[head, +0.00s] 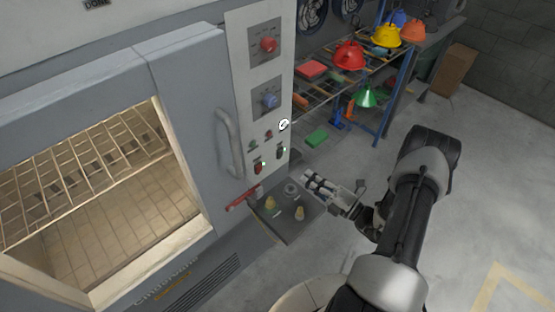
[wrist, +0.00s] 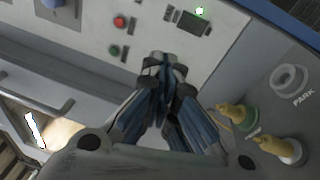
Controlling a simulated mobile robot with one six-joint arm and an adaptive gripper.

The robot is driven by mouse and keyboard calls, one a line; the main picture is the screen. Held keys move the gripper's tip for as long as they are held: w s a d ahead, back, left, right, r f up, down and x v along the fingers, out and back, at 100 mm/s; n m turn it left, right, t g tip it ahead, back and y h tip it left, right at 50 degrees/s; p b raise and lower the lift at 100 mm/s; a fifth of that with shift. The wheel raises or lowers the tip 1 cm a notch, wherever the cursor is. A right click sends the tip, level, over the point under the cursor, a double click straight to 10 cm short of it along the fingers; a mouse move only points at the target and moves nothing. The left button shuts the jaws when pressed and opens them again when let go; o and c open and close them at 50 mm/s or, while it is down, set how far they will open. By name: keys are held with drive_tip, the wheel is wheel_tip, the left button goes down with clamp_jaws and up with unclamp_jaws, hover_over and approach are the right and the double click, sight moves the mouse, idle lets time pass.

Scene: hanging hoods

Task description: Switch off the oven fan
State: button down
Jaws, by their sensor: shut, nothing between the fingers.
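The oven's control panel (head: 262,95) stands right of the oven door in the head view. My gripper (head: 310,182) is shut and empty, to the right of the panel's lower part. In the wrist view its fingertips (wrist: 163,66) are together, pointing at the panel.
A red handle (head: 243,198) and the grey door handle (head: 228,140) stick out on the left. A rack (head: 380,100) with coloured helmet-like hoods stands behind. Floor (head: 470,180) at right is clear.

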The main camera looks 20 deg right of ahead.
drive_tip(key=f+m+h, duration=0.1)
drive_tip(key=d+f+m+t+h, duration=0.1)
drive_tip(key=s+f+m+h, duration=0.1)
drive_tip(key=shift+d+f+m+t, duration=0.3)
drive_tip(key=shift+f, duration=0.05)
drive_tip(key=shift+w, duration=0.15)
drive_tip(key=b, duration=0.2)
approach(277, 152)
drive_tip(key=x, duration=0.5)
drive_tip(key=shift+w+a, duration=0.15)
drive_tip(key=shift+w+r, duration=0.1)
drive_tip(key=shift+w, duration=0.1)
